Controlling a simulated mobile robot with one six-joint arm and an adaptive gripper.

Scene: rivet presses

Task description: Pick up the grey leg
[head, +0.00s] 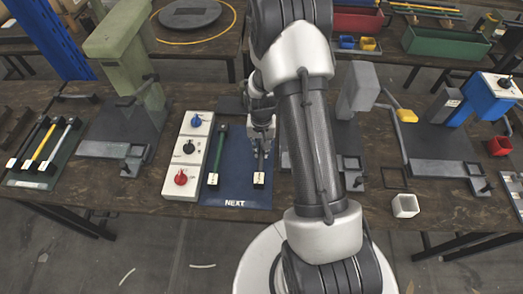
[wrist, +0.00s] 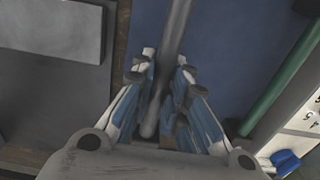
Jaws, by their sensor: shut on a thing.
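The grey leg (head: 261,163) is a thin rod with a black end block and a white tag. It lies on the blue mat (head: 236,194) marked NEXT, right of the green leg (head: 219,150). My gripper (head: 263,132) is over the grey leg's far part and hides some of it. In the wrist view, the grey leg (wrist: 176,35) runs between the two fingers of my gripper (wrist: 160,85), which are shut on it. I cannot tell whether the leg is raised off the mat. The green leg also shows in the wrist view (wrist: 285,80).
A control box (head: 188,152) with blue, black and red knobs stands left of the mat. A green press (head: 125,60) and a grey press (head: 360,85) flank the area.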

